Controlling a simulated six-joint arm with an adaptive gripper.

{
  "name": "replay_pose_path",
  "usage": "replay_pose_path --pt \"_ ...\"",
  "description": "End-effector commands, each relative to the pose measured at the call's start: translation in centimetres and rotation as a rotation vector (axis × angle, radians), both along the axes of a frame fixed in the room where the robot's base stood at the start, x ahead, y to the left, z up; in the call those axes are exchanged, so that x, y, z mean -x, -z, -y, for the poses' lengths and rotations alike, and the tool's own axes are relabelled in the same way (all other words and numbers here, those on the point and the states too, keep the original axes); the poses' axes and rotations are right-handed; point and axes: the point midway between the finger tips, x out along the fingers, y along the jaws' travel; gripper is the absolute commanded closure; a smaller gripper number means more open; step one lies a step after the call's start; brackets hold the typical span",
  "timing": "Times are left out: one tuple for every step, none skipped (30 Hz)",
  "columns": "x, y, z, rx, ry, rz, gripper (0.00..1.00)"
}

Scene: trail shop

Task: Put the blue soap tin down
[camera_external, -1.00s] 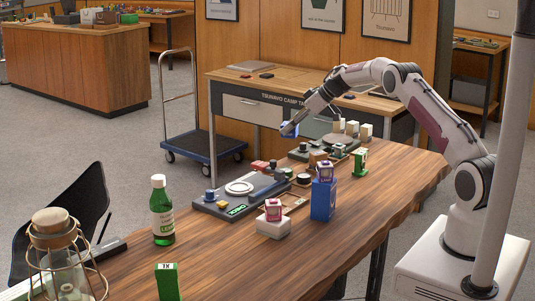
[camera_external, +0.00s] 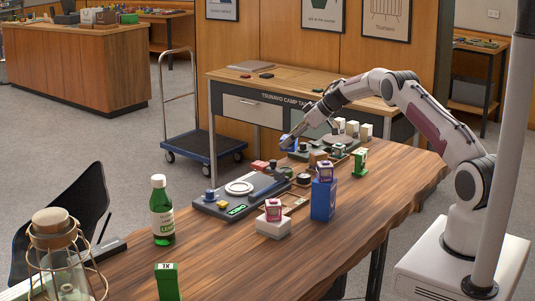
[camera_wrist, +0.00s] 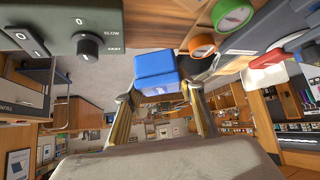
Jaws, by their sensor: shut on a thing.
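The blue soap tin (camera_wrist: 157,74) is a small blue box held between the two fingertips of my gripper (camera_wrist: 160,95) in the wrist view. In the external view the tin (camera_external: 288,143) shows as a small blue patch at the tip of my gripper (camera_external: 287,139), over the far side of the wooden table (camera_external: 290,265). My gripper is shut on it. The tin's underside and any contact with a surface below are hidden, so I cannot tell whether it touches anything.
A grey device with a dial (camera_wrist: 88,45) is close to the tin's left in the wrist view. A scale (camera_external: 240,190), a blue box (camera_external: 323,200), a green box (camera_external: 360,162) and a green bottle (camera_external: 162,215) stand on the table. The front middle of the table is clear.

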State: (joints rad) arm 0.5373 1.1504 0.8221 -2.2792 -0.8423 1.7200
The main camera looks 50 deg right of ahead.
Motion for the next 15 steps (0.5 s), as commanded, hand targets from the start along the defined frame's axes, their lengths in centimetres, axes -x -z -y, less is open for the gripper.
replay_pose_path --pt "0.01 0.60 -0.01 -0.001 0.001 0.000 0.88" --pt "0.01 0.88 0.00 -0.001 0.001 0.000 0.88" --pt "0.00 1.16 0.00 -0.001 0.001 0.000 0.88" --pt "0.00 1.30 0.00 -0.001 0.001 0.000 0.88" --pt "-0.01 1.41 0.00 0.000 0.000 0.000 0.88" --pt "-0.01 1.48 0.01 0.000 0.000 0.000 0.88" --pt "-0.01 1.51 0.01 0.001 -0.001 0.000 0.88" --pt "-0.01 1.52 0.01 0.001 -0.001 0.000 0.88" --pt "-0.02 1.51 0.01 0.001 -0.001 0.000 0.88" --pt "-0.01 1.51 0.01 0.001 -0.001 0.000 0.88" --pt "-0.01 1.51 0.01 0.001 -0.001 0.000 0.88" --pt "-0.02 1.50 0.01 0.001 -0.001 0.000 0.88" --pt "-0.02 1.50 0.01 0.001 -0.001 0.000 0.88" --pt "-0.01 1.51 0.01 0.001 -0.001 0.000 0.88" --pt "-0.02 1.54 0.01 0.000 0.000 0.000 0.88"
